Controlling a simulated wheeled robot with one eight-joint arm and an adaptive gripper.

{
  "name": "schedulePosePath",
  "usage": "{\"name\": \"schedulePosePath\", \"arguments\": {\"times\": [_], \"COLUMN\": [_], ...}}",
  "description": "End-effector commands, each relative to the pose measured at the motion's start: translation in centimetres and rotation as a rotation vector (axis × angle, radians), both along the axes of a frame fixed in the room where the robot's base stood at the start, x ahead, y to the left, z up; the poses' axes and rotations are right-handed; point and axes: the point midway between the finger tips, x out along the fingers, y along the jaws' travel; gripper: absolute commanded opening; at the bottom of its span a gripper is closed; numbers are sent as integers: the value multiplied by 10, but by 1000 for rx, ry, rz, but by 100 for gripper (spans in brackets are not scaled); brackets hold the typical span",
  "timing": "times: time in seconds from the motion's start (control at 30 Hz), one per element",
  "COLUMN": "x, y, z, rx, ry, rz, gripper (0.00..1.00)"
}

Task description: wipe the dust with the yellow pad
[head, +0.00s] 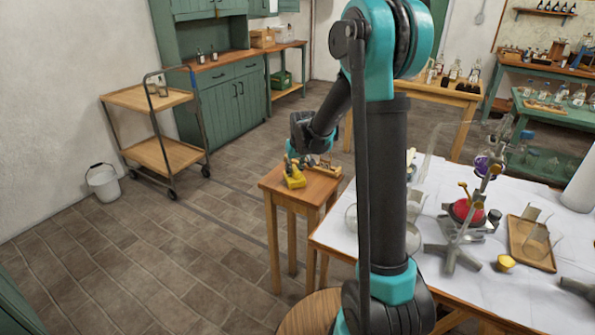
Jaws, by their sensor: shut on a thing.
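My gripper (291,164) is over the small wooden table (266,182), left of the white-topped table. It is shut on the yellow pad (294,181), which shows just below the fingers, low over or touching the table top; I cannot tell which. The fingers are small and partly hidden. No dust can be made out at this size.
Small brown items (325,167) lie beside the pad on the small table. The white-topped table (385,262) at the right carries glassware, stands and a wooden tray (520,258). A two-shelf trolley (150,98) and white bucket (103,184) stand left. The floor between is clear.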

Motion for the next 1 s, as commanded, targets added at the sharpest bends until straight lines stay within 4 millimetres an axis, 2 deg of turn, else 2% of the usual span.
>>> {"name": "schedulePosePath", "arguments": {"times": [0.23, 0.57, 1.0], "x": [12, 20, 37], "y": [17, 26, 50], "z": [1, 1, -2], "rx": [0, 0, 0], "ry": [0, 0, 0], "rz": [2, 0, 0], "gripper": [2, 2, 2]}}
